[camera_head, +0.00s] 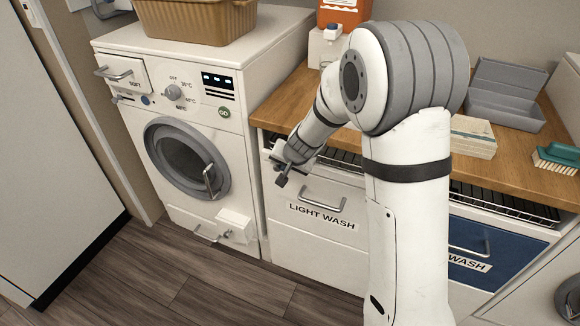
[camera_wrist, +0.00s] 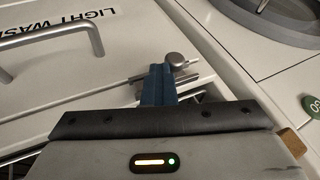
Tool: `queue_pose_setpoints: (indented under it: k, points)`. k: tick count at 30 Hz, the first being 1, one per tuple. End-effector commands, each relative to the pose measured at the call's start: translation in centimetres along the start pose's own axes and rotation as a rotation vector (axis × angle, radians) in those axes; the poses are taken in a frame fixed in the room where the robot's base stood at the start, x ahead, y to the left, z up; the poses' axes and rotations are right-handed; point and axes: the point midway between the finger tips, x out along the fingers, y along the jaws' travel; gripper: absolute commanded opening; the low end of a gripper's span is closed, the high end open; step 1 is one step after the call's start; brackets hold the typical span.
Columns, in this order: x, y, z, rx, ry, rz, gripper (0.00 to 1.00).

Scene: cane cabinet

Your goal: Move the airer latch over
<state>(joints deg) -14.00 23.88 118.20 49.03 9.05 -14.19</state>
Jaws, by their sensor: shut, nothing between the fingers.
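The airer latch (camera_wrist: 178,60) shows in the wrist view as a small metal bar with a round knob, near the top corner of the LIGHT WASH front. My gripper (camera_wrist: 160,72) has its blue fingers together and empty. The fingertips are right beside the knob, on its left in the wrist view, and overlap part of the bar. I cannot tell whether they touch it. In the head view my gripper (camera_head: 283,180) points down in front of the upper left of the LIGHT WASH front (camera_head: 318,240), and the latch cannot be made out clearly there.
A bar handle (camera_head: 322,200) sticks out from the LIGHT WASH front. The washing machine (camera_head: 160,55) stands directly left, with a wicker basket (camera_head: 195,22) on top. A wire rack (camera_head: 500,205) runs under the wooden counter (camera_head: 285,105). The floor in front is clear.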

Motion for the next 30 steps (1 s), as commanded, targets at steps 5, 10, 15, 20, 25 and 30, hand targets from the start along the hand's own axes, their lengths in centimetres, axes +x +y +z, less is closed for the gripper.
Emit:
queue_pose_setpoints:
  k: [5, 10, 15, 20, 25, 30]
  points:
    - [0.1, -0.2, -0.1, 0.003, -0.001, -0.002, 0.0]
    - [0.1, -0.1, -0.1, 0.005, -0.001, -0.002, 0.0]
    - [-0.3, 0.7, -0.3, 0.006, 0.0, -0.003, 0.0]
    - [-1.8, 3.1, -0.8, 0.008, 0.006, -0.002, 0.0]
    - [-6.5, 3.1, -1.3, 0.006, 0.006, -0.002, 0.0]
    - [-9.9, 3.2, -1.2, 0.006, 0.005, -0.001, 0.0]
